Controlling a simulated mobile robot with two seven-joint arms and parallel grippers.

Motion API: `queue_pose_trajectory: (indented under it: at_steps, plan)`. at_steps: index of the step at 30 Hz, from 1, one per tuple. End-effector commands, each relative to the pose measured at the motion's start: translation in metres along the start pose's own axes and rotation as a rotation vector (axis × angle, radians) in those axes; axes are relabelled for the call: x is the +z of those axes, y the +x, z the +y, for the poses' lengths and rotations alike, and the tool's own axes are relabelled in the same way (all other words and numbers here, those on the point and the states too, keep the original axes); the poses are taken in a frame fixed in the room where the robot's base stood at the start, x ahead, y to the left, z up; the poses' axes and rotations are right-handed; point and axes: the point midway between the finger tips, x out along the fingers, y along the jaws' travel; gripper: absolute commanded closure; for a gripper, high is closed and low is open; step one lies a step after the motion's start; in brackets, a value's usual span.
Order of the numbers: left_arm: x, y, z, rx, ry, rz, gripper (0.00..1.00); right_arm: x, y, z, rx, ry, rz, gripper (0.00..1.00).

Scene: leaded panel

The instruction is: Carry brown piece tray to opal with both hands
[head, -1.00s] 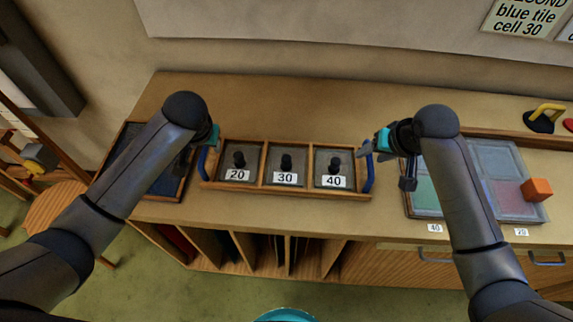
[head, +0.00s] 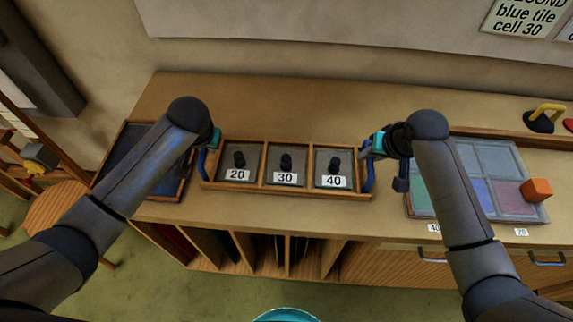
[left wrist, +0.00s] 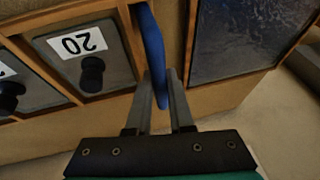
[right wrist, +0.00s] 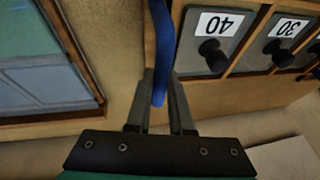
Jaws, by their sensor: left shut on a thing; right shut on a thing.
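The brown piece tray (head: 262,190) sits on the bench top, with three cells labelled 20, 30 and 40. Each cell holds a grey tile with a black knob. A blue handle stands at each end of the tray. My left gripper (left wrist: 160,95) is shut on the left blue handle (left wrist: 151,50), beside the 20 cell. My right gripper (right wrist: 161,95) is shut on the right blue handle (right wrist: 161,45), beside the 40 cell. In the head view, my left fingers are mostly hidden behind the arm. I cannot tell which thing is the opal.
A dark textured panel in a wooden frame (head: 184,192) lies just left of the tray. A panel of coloured panes (head: 490,160) lies to the right, with an orange cube (head: 537,190) on it. A yellow-handled tool (head: 543,117) stands at the back right. Bench behind the tray is clear.

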Motion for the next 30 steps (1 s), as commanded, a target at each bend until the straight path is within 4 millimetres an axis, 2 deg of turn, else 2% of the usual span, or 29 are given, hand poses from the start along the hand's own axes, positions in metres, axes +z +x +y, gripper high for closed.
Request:
queue_pose_trajectory:
  at_steps: [1, 3, 30]
  plan:
    - [0.0000, -0.0001, 0.0001, 0.000, 0.000, 0.000, 0.93, 0.0001, 0.0000, 0.0001, 0.000, 0.000, 0.000, 0.93]
    - [0.0000, -0.0001, 0.0001, 0.000, 0.000, 0.000, 1.00, 0.0001, 0.0000, 0.0001, 0.000, 0.000, 0.000, 1.00]
    - [0.0001, 0.0000, 0.0001, 0.000, 0.000, 0.000, 1.00, 0.0002, 0.0000, 0.0002, 0.000, 0.000, -0.001, 1.00]
